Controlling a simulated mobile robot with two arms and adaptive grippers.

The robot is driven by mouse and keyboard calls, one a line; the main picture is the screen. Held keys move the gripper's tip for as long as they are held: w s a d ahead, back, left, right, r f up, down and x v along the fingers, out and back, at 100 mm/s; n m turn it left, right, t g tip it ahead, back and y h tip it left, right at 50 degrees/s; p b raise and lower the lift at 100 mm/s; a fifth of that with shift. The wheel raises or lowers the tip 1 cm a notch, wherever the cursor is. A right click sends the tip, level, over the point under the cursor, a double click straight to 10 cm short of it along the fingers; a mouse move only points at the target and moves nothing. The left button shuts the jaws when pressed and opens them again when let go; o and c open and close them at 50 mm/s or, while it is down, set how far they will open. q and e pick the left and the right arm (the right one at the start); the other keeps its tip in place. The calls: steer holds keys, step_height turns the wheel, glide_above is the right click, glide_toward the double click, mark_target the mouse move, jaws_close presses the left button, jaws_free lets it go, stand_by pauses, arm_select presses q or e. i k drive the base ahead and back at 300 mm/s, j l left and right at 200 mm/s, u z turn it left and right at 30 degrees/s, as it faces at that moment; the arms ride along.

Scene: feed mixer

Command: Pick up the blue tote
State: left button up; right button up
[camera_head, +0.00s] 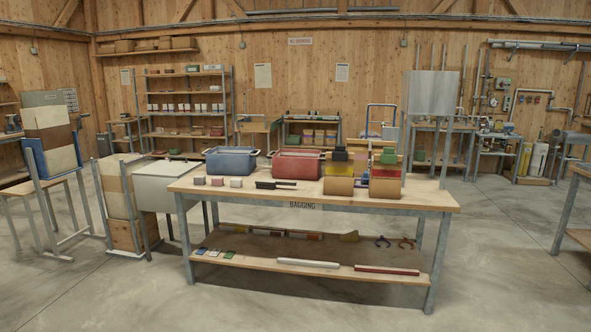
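The blue tote (231,161) stands upright on the left part of the bagging table's top (330,199), toward its back edge. It has an open top, and what is inside cannot be made out. A red tote (298,164) stands just to its right. Neither of my grippers shows in the head view, and the blue tote stands free with nothing touching it from above.
Small blocks (217,182) and a dark tool (275,185) lie in front of the totes. Brown boxes (339,186) stand at the right. A white bin (167,187) is left of the table. The concrete floor (110,295) in front is clear.

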mark_target(238, 161)
steer(key=i+j+u, duration=0.15)
steer(key=i+u, duration=0.15)
steer(key=i, duration=0.3)
steer(key=i+u, duration=0.25)
steer(key=i, duration=1.8)
